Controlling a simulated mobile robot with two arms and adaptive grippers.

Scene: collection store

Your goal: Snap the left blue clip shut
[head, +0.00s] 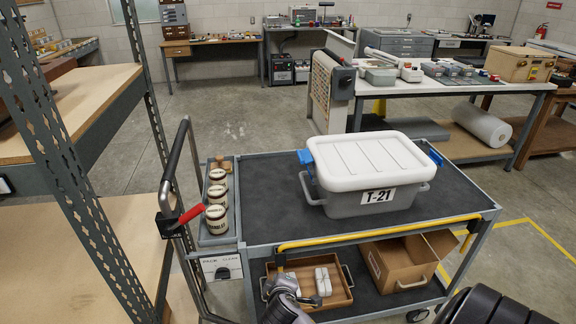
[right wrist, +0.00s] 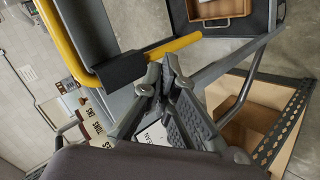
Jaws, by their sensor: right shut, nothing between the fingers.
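A grey box with a white lid (head: 368,157) and a T-21 label stands on the cart's dark top. The left blue clip (head: 305,157) is at the lid's left end and seems to stick outward; its exact angle is too small to tell. Another blue clip (head: 436,157) shows at the right end. My right gripper (head: 298,292) is low at the cart's front, below the box and apart from it. In the right wrist view its fingers (right wrist: 161,88) are together and empty, close to the yellow bar's end. My left gripper is not in view.
The yellow bar (head: 375,232) runs along the cart's front edge. Labelled jars (head: 216,204) stand in a side tray at left, near a red lever (head: 192,213). The lower shelf holds a wooden tray (head: 338,294) and an open carton (head: 405,265). The cart top left of the box is clear.

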